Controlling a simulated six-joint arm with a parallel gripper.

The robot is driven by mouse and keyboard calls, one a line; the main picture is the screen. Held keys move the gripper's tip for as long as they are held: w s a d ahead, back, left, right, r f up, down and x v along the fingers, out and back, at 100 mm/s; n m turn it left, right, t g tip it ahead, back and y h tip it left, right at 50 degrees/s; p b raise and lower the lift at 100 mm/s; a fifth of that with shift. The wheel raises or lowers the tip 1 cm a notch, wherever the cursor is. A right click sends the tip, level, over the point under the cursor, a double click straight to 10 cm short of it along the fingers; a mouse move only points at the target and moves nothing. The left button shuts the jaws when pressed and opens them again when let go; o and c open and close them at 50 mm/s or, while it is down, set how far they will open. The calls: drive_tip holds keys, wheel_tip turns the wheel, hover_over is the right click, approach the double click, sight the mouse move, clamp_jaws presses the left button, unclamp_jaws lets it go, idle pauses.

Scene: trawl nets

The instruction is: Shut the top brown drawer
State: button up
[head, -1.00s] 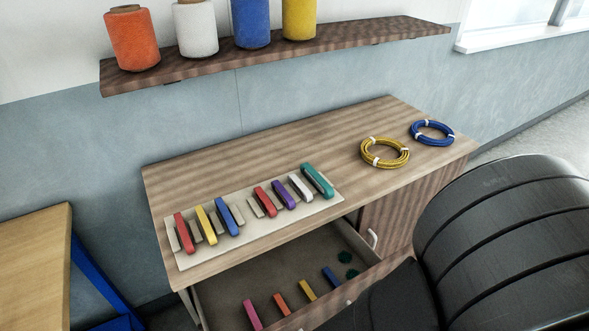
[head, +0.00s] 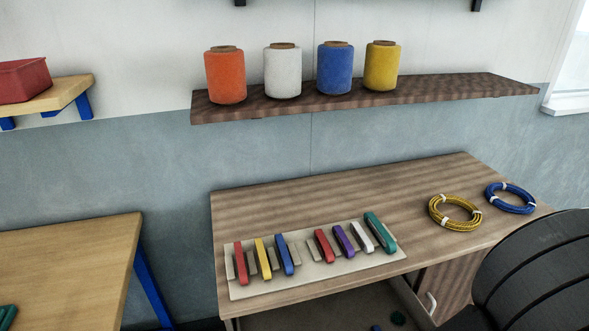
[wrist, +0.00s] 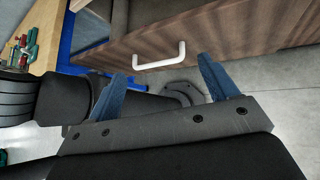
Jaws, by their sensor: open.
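The top brown drawer stands open under the desk top; in the head view its inside (head: 330,312) shows at the bottom edge, and its front is out of frame. In the wrist view the brown wood drawer front (wrist: 240,32) bears a white bar handle (wrist: 160,62). My gripper (wrist: 163,72) has its two blue fingers spread apart, one to each side of the handle in the picture, with nothing held between them. I cannot tell whether the fingers touch the front. My gripper is not in the head view.
The desk (head: 350,184) carries a pale board (head: 240,288) with several coloured pieces, a yellow coil (head: 455,213) and a blue coil (head: 510,198). A cabinet with a white handle (head: 431,302) is right of the drawer. A shelf with spools hangs above; a light wooden table (head: 70,260) stands left.

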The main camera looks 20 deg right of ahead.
drive_tip(key=shift+f, duration=0.1)
drive_tip(key=c, duration=1.1)
drive_tip(key=shift+s+d+f, duration=0.1)
drive_tip(key=shift+f, duration=0.2)
drive_tip(key=c, duration=0.3)
drive_tip(key=s+f+t, duration=0.1)
drive_tip(key=f, duration=0.2)
drive_tip(key=f+t, duration=0.1)
drive_tip(key=f, duration=0.2)
drive_tip(key=s+d+f+t, duration=0.1)
drive_tip(key=f+t, duration=0.1)
drive_tip(key=f, duration=0.1)
drive_tip(key=shift+s+f+h, duration=0.25)
drive_tip(key=shift+s+h, duration=0.05)
drive_tip(key=shift+h, duration=0.1)
clamp_jaws()
wheel_tip(320, 180, down, 11)
drive_tip(key=s+a+t+h, duration=0.2)
drive_tip(key=t+h, duration=0.2)
drive_tip(key=w, duration=1.4)
drive_tip(key=shift+w+d, duration=0.15)
drive_tip(key=shift+d, duration=0.1)
